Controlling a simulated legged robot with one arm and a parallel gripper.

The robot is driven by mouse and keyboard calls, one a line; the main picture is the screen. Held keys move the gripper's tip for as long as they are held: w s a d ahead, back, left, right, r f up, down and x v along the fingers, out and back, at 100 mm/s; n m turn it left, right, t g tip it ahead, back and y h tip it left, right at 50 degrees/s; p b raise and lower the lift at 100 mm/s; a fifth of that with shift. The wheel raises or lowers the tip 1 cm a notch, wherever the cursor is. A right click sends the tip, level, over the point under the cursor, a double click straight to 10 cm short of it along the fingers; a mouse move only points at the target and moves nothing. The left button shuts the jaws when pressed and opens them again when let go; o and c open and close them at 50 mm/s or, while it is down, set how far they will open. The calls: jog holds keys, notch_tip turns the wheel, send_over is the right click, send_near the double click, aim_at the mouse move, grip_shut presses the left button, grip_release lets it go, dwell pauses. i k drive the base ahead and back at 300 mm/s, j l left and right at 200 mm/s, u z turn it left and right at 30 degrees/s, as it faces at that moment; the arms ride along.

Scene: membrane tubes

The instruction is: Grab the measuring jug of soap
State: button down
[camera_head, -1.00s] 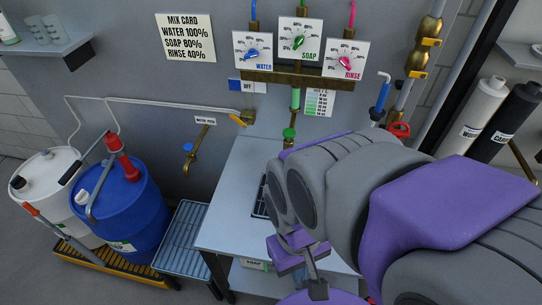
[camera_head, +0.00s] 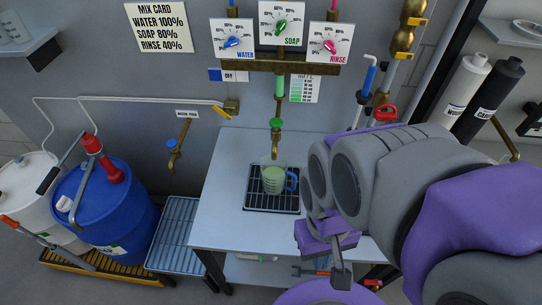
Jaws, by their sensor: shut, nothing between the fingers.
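A clear measuring jug (camera_head: 273,180) with pale green liquid and a blue handle stands upright on a black drain grate in the grey table. It sits below the brass soap tap (camera_head: 276,130). My gripper (camera_head: 338,270) is at the lower middle of the picture, in front of the table and right of the jug, apart from it. Its fingers look shut and hold nothing. My grey and purple arm covers the right part of the table.
Dials for water, soap and rinse (camera_head: 283,24) hang on the wall above. A blue drum (camera_head: 105,205) and a white drum (camera_head: 30,190) stand at left on a yellow pallet. A grated stand (camera_head: 178,235) is left of the table. The table's left part is clear.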

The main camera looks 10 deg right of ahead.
aim_at(273, 173)
jog(key=j+z, duration=0.4)
jog(key=k+j+z, duration=0.1)
jog(key=z, duration=0.25)
jog(key=k+j+z, duration=0.15)
jog(key=z, duration=0.25)
jog(key=k+j, duration=0.05)
jog(key=j, duration=0.05)
